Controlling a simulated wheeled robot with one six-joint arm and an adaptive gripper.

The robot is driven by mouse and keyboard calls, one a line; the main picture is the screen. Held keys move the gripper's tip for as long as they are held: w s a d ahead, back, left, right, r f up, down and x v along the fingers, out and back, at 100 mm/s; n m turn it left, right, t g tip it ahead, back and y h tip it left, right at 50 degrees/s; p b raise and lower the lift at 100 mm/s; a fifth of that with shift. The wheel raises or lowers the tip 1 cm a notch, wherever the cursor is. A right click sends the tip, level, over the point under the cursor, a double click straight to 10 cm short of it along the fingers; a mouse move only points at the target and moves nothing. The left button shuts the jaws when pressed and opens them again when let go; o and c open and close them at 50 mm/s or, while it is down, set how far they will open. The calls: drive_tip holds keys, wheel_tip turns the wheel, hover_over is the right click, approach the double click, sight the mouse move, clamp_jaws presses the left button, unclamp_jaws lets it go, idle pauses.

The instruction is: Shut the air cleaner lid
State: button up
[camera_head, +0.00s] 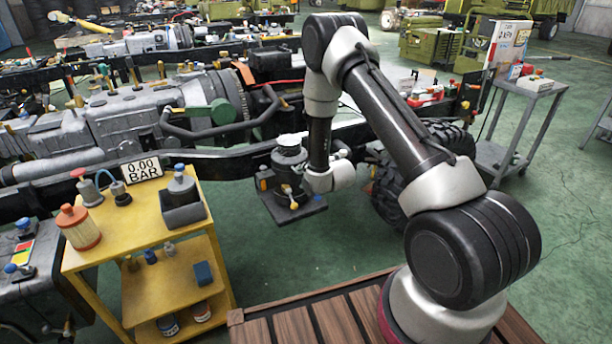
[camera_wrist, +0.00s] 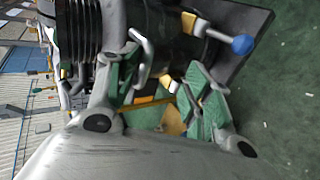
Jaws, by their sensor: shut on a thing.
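The air cleaner (camera_head: 289,160) is a dark upright canister beside the chassis frame, with a pale disc on top and a dark square plate (camera_head: 306,210) below. In the wrist view, its dark body (camera_wrist: 170,25) fills the top, with a blue-knobbed lever (camera_wrist: 242,44) on its right. My gripper (camera_wrist: 165,90) is against its side, with green-padded fingers around a small metal and yellow part. I cannot tell exactly which part it is. In the head view my wrist covers part of the air cleaner. I cannot make out the lid or its angle.
A yellow cart (camera_head: 140,232) with a gauge sign, a filter and bottles stands at the left. The chassis frame (camera_head: 225,165) runs behind the air cleaner, and a black tyre (camera_head: 390,195) is to its right. Green floor (camera_head: 270,255) is clear in front.

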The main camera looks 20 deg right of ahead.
drive_tip(key=shift+s+d+f, duration=0.1)
drive_tip(key=shift+s+f, duration=0.15)
drive_tip(key=shift+s, duration=0.05)
drive_tip(key=v, duration=1.1)
drive_tip(key=shift+r, duration=0.5)
drive_tip(key=shift+s, duration=0.1)
